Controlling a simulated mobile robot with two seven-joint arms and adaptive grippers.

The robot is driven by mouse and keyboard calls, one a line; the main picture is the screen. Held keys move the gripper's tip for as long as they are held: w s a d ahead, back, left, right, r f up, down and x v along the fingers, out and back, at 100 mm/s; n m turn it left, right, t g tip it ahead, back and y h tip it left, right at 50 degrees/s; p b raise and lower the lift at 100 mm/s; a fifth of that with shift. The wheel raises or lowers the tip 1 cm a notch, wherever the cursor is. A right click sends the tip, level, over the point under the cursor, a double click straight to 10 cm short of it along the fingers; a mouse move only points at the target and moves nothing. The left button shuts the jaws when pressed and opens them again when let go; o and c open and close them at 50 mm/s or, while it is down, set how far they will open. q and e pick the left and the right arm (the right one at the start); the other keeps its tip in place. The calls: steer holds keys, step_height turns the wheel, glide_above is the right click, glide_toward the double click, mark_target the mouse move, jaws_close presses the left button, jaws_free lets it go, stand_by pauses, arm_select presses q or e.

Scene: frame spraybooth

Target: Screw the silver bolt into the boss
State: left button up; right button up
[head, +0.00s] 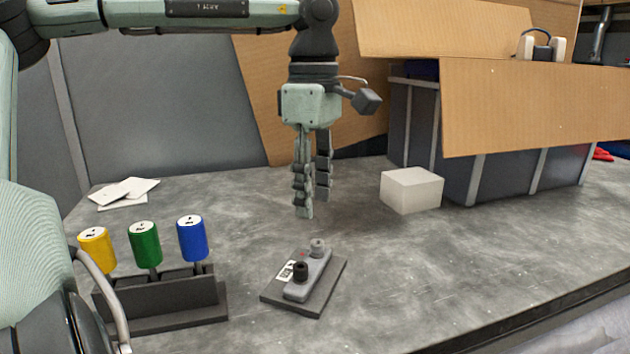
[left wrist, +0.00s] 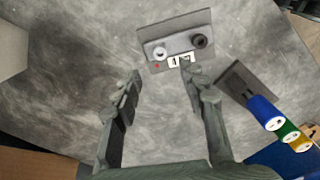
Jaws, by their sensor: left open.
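A small grey block (head: 308,277) lies on a dark base plate (head: 335,270) on the table. A light silver round piece (head: 318,247), which looks like the silver bolt, stands upright at its far end. A black round piece (head: 300,271) stands at its near end. I cannot tell which part is the boss. In the left wrist view the silver piece (left wrist: 160,53) and black piece (left wrist: 199,41) lie beyond the fingertips. My left gripper (head: 314,207) is open, empty and pointing down, above and apart from the block. My right gripper is not in view.
A dark rack (head: 165,302) with yellow (head: 97,251), green (head: 145,245) and blue (head: 192,240) handled tools stands at the left. A white box (head: 411,190) sits to the right, before a dark crate (head: 480,180) with cardboard flaps. White papers (head: 125,192) lie back left. The right front table is clear.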

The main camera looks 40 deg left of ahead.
mark_target(315, 240)
arm_select(q)
step_height(315, 240, down, 6)
steer(key=shift+s+d, duration=0.1)
steer(key=shift+s, duration=0.05)
steer(key=shift+f, duration=0.6)
steer(key=c, duration=0.9)
jaws_close()
steer(key=shift+o, duration=0.8)
jaws_free()
jaws_close()
steer(key=m, duration=0.4)
steer(key=shift+w+m, duration=0.2)
steer(key=shift+m, duration=0.1)
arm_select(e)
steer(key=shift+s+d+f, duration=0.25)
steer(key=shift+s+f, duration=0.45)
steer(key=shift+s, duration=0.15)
